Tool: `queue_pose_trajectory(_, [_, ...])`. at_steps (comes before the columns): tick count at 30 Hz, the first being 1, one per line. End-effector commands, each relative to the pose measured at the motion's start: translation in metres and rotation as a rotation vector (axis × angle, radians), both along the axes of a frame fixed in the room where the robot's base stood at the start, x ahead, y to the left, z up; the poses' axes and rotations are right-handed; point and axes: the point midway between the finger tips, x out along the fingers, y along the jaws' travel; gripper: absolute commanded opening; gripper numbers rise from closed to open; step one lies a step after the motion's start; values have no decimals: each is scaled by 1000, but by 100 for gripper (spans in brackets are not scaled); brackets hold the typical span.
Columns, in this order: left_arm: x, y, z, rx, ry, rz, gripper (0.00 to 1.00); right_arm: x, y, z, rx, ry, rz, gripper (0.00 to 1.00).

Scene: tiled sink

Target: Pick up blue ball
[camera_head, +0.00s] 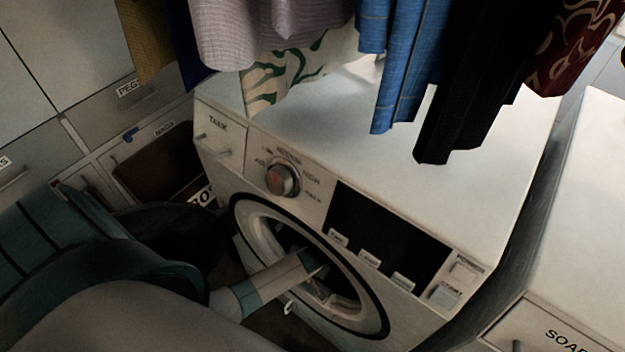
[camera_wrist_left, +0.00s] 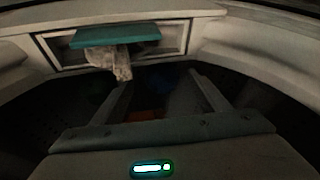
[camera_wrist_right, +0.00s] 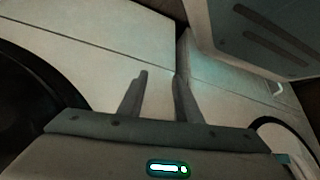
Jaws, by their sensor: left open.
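My left arm reaches into the round door opening of the white washing machine (camera_head: 350,300) in the head view; its gripper is hidden there. In the left wrist view my left gripper (camera_wrist_left: 158,80) is inside the dark drum with its fingers apart. A faint dark blue round shape (camera_wrist_left: 166,84), likely the blue ball, shows in shadow between and beyond the fingers; contact cannot be told. A dim orange patch (camera_wrist_left: 147,115) lies below it. My right gripper (camera_wrist_right: 157,84) has its fingers apart with nothing between them, in front of pale panels.
The drum opening's rim surrounds the left gripper. A teal flat piece (camera_wrist_left: 115,37) and a pale crumpled cloth-like thing (camera_wrist_left: 122,66) show at its upper left. Clothes (camera_head: 400,60) hang above the machine. A white SOAP unit (camera_head: 590,200) stands at right.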

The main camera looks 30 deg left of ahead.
Motion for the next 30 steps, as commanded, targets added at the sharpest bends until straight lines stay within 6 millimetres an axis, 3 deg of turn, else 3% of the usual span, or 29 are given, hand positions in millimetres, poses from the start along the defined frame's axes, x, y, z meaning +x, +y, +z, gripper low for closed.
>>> queue_pose_trajectory(10, [17,7,-27,0,1,1,69,-2,-6,-6,-13,41,-6,31])
queue_pose_trajectory(26, [18,7,-29,0,0,1,69,-4,-9,-6,-16,48,-9,31])
queue_pose_trajectory(30, [18,7,-29,0,0,0,40,-5,-8,-6,-15,48,-7,31])
